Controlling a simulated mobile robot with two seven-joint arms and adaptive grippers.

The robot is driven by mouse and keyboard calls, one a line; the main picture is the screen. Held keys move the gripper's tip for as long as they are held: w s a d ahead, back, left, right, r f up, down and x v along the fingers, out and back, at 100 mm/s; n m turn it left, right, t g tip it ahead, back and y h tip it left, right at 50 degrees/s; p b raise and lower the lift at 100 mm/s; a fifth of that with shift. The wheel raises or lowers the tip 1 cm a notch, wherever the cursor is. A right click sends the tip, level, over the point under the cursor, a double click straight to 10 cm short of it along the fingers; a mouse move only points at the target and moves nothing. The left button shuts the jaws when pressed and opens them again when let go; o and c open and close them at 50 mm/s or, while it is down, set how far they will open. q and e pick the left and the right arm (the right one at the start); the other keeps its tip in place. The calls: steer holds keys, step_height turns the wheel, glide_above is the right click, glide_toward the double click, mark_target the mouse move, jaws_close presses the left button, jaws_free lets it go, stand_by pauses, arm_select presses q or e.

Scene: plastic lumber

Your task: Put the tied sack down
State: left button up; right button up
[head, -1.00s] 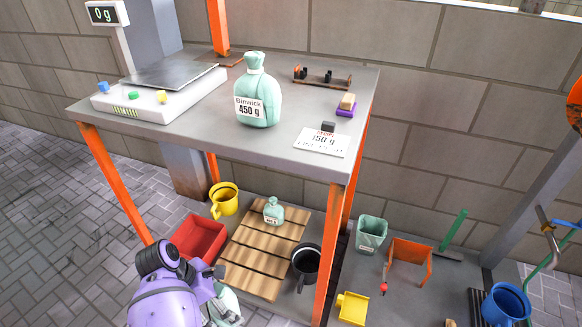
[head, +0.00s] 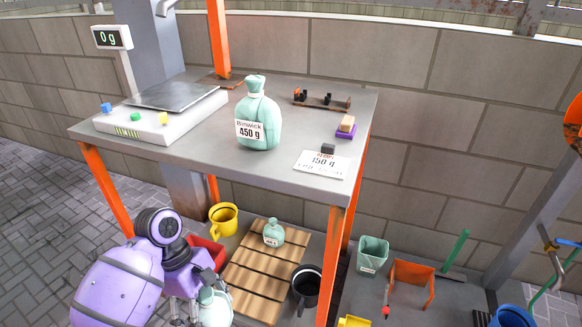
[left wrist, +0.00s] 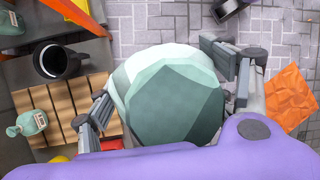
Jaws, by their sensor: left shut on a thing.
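My left gripper (head: 190,305) is low in the head view, in front of the bench, beside the slatted wooden pallet (head: 262,278). It is shut on a pale green sack (head: 215,308), partly hidden by the gripper. In the left wrist view the held sack (left wrist: 170,98) fills the middle between the fingers (left wrist: 165,95); its tie is not visible there. A smaller tied sack (head: 273,234) stands on the pallet. A large tied sack (head: 259,118) labelled "Binwick 450 g" stands on the bench top. My right gripper is not in view.
The bench (head: 200,150) also holds a scale (head: 170,118) reading 0 g and a "150 g" card (head: 322,165). A red bin (head: 208,252), yellow mug (head: 223,219) and black mug (head: 306,284) stand around the pallet. An orange leg (head: 335,260) rises beside the black mug.

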arm_select(q)
step_height(320, 180, up, 22)
steer(key=s+m+g+y, duration=0.1)
steer(key=m+y, duration=0.4)
steer(key=m, duration=0.9)
steer(key=shift+s+f+m+y, duration=0.2)
steer(key=shift+s+m+y, duration=0.15)
steer(key=shift+s, duration=0.2)
